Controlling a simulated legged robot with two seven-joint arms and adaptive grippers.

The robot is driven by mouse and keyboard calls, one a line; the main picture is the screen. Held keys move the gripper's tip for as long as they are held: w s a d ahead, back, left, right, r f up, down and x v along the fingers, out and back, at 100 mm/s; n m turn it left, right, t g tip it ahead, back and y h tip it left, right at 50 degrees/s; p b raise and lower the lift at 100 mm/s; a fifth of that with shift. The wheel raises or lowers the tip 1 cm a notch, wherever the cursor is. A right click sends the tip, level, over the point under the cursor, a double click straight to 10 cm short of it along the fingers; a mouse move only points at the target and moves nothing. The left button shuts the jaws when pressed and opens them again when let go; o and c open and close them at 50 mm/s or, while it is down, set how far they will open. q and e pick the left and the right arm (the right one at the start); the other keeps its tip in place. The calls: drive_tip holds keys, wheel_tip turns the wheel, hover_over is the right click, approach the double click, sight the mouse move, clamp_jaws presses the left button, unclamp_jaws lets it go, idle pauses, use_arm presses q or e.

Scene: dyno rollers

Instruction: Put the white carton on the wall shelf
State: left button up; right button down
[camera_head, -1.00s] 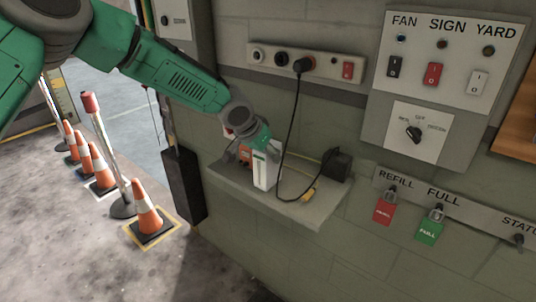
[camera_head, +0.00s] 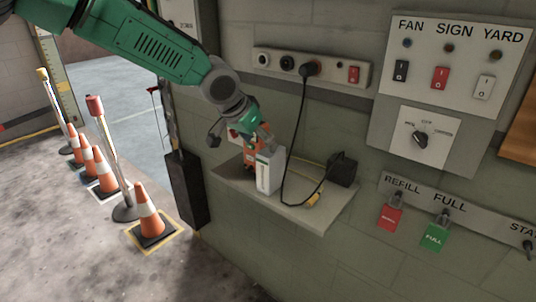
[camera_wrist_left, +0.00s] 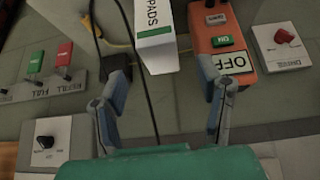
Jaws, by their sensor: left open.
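The white carton (camera_head: 270,174) stands upright on the wall shelf (camera_head: 302,215), in front of an orange box. In the left wrist view the carton (camera_wrist_left: 154,52) shows a green band and the word PADS. My left gripper (camera_head: 240,136) is above and behind the carton in the head view, with its fingers spread. In the left wrist view the open fingers (camera_wrist_left: 164,95) have nothing between them, and the carton lies beyond their tips, apparently clear of them. My right gripper is in neither view.
The orange switch box (camera_wrist_left: 222,40) stands beside the carton. A black adapter (camera_head: 342,168) sits on the shelf, with a black cord (camera_head: 297,135) hanging from the socket strip (camera_head: 330,70). Traffic cones (camera_head: 149,212) stand on the floor at left.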

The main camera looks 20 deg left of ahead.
use_arm(q)
drive_tip(key=shift+v, duration=1.7)
drive_tip(key=s+d+f+n+g+h, duration=0.1)
drive_tip(key=s+d+f+g, duration=0.1)
drive_tip(key=s+f, duration=0.9)
drive_tip(key=s+d+f+g, duration=0.2)
drive_tip(key=s+f, duration=0.5)
drive_tip(key=f, duration=0.7)
drive_tip(key=s+a+f+y, duration=0.1)
drive_tip(key=s+a+f, duration=0.2)
drive_tip(key=s, duration=0.4)
drive_tip(key=s+a+f+n+g+y, duration=0.1)
drive_tip(key=s+a+f, duration=0.2)
drive_tip(key=s, duration=0.5)
drive_tip(key=s+a+f+n+y, duration=0.1)
drive_tip(key=s+a+f, duration=0.2)
drive_tip(key=s, duration=0.5)
drive_tip(key=shift+f+g, duration=0.3)
drive_tip(key=shift+f, duration=0.35)
drive_tip(key=shift+d, duration=0.1)
